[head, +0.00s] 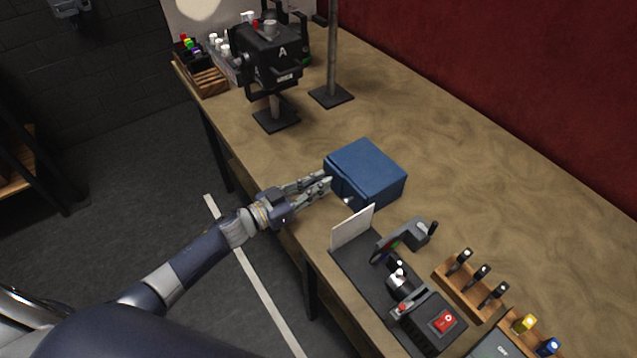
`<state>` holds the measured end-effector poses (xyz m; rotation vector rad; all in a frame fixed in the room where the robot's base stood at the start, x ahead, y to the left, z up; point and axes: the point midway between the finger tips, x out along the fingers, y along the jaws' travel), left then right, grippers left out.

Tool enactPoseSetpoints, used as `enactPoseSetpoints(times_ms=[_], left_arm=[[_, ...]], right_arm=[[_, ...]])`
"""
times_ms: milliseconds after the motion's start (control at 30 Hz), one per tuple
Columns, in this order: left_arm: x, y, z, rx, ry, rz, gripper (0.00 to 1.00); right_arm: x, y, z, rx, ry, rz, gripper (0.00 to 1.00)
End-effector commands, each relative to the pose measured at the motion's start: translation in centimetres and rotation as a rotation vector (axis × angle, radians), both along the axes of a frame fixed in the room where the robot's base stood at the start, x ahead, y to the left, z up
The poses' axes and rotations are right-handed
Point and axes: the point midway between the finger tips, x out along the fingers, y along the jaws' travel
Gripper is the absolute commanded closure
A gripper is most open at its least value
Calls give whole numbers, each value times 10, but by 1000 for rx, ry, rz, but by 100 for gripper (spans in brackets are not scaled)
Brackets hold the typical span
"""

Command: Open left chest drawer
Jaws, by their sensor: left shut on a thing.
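The blue chest (370,165) sits on the wooden workbench, with its front facing the bench's near edge. A small pale knob (348,201) shows low on the right part of its front. My left gripper (328,184) is at the left part of the chest front, with its fingers closed at the left drawer's handle. The fingers hide that handle. A dark line runs near the front edge of the chest; I cannot tell if the drawer stands out from the body. My right gripper is not in view.
A white card (353,227) and a dark panel with a lever and a red switch (445,321) stand right of the chest. The workbench (470,170) is clear beyond the chest.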

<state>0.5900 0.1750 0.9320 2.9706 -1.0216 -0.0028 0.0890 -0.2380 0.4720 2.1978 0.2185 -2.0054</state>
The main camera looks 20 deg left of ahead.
Motion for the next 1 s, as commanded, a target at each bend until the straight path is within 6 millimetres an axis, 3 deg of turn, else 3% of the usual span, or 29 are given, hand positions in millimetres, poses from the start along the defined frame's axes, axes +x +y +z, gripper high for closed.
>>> enactPoseSetpoints(times_ms=[300,400,767,800,867,1000], left_arm=[[-56,44,1,2,4,0,100],[-67,53,2,1,1,1,100],[-70,56,3,-1,-5,0,100],[-70,56,3,-1,-5,0,81],[-70,56,3,-1,-5,0,68],[-70,56,2,-1,-3,0,66]], right_arm=[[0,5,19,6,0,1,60],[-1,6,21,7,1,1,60],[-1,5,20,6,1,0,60],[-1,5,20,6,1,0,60],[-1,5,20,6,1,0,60],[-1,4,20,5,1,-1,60]])
